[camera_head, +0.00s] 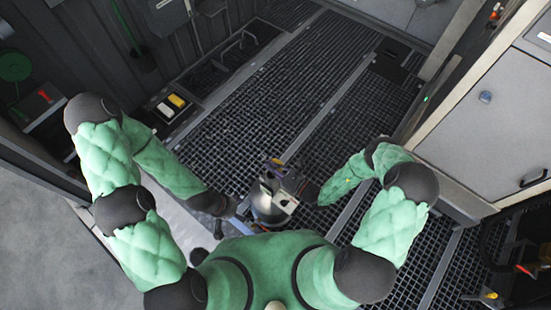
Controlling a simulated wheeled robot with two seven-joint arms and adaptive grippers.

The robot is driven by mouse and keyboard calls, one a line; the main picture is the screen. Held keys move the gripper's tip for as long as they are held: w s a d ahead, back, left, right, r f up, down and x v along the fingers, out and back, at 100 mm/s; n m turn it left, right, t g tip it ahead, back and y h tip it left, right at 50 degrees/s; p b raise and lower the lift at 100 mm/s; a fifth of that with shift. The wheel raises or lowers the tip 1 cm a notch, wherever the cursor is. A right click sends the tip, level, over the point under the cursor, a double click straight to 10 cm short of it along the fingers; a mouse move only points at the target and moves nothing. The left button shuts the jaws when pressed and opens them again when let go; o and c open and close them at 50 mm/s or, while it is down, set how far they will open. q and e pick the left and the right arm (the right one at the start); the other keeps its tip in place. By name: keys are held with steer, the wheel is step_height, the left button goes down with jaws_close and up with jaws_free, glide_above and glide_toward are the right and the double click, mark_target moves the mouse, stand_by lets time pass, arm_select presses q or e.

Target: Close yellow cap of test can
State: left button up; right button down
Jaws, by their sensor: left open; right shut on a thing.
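The test can (267,205) is a rounded silver metal can standing low in the middle of the head view, just in front of my body. A small yellow-orange spot, perhaps the yellow cap (277,161), shows at its far upper side. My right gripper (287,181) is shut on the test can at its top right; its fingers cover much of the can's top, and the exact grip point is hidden. My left gripper (238,220) is open, low and to the left of the can. Whether it touches the can cannot be told.
Dark metal grating (270,85) covers the floor and is clear beyond the can. A recessed box with a yellow block (177,101) and a white block (165,110) lies at the left. A grey cabinet (490,110) stands at the right. A dark corrugated wall is at upper left.

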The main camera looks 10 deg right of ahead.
steer(key=s+a+f+n+b, duration=0.2)
steer(key=s+a+f+n, duration=0.2)
steer(key=f+n, duration=0.5)
steer(key=shift+n, duration=0.7)
steer(key=c, duration=1.4)
jaws_free()
steer(key=shift+o, duration=0.2)
steer(key=shift+d, duration=0.1)
steer(key=v, duration=1.2)
